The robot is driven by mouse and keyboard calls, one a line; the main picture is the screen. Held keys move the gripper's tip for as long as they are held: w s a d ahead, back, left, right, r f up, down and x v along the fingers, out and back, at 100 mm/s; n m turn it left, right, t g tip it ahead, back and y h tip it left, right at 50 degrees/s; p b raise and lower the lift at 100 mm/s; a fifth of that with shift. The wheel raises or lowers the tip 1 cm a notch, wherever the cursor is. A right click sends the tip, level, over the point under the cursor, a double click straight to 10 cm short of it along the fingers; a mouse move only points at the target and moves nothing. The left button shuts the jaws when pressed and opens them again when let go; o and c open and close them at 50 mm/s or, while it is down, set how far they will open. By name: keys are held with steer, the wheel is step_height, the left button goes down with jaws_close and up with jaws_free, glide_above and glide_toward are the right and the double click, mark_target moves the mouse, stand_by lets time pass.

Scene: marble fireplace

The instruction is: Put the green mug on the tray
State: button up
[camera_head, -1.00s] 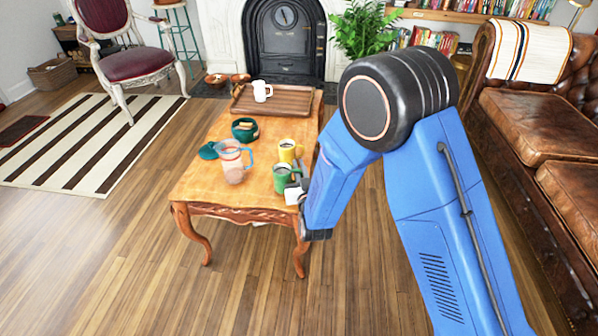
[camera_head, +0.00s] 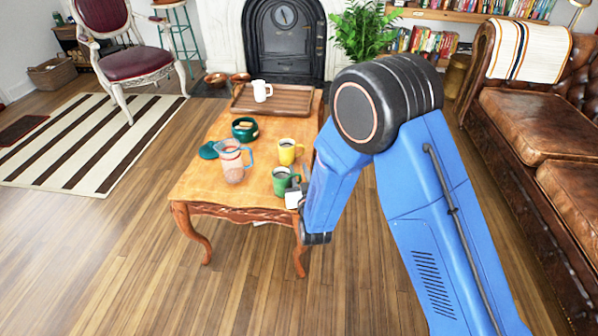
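The green mug (camera_head: 282,181) stands upright near the front right corner of the wooden table, its handle facing right. My gripper (camera_head: 294,197) is at the table's right front edge, just in front of and right of the mug. Its fingers are small and partly hidden by my arm, so I cannot tell whether they are open or touch the mug. The brown wooden tray (camera_head: 285,101) lies at the far end of the table, with a white mug (camera_head: 261,91) standing on it.
A yellow mug (camera_head: 287,152) stands just behind the green mug. A pinkish pitcher (camera_head: 231,163) with a blue handle is to the left. A dark green bowl (camera_head: 245,130) and a teal lid (camera_head: 209,150) are further back. A leather sofa (camera_head: 540,125) is at right.

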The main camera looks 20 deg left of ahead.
steer(key=v, duration=1.7)
steer(key=shift+d, duration=0.3)
steer(key=shift+f, duration=0.1)
steer(key=w+d+r+m+g+h, duration=0.2)
steer(key=w+d+r, duration=0.3)
steer(key=d, duration=0.2)
steer(key=w+d+r+m+g+h, duration=0.1)
steer(key=w+d+r+g+h, duration=0.1)
steer(key=w+d+r, duration=0.4)
steer(key=s+d+r+g, duration=0.2)
steer(key=s+d+r, duration=0.15)
steer(key=d, duration=0.65)
steer(key=s+d+r+m+g+h, duration=0.1)
steer(key=s+d+r, duration=0.3)
steer(key=s+d, duration=0.8)
steer(key=s+d+r+m+g+h, duration=0.2)
steer(key=s+d+r+g+h, duration=0.1)
steer(key=s+d, duration=0.9)
steer(key=shift+s+r+g+h, duration=0.4)
steer(key=shift+r+h, duration=0.1)
steer(key=shift+r, duration=0.3)
steer(key=shift+o, duration=0.5)
steer(key=shift+s+d, duration=0.15)
steer(key=shift+s, duration=0.3)
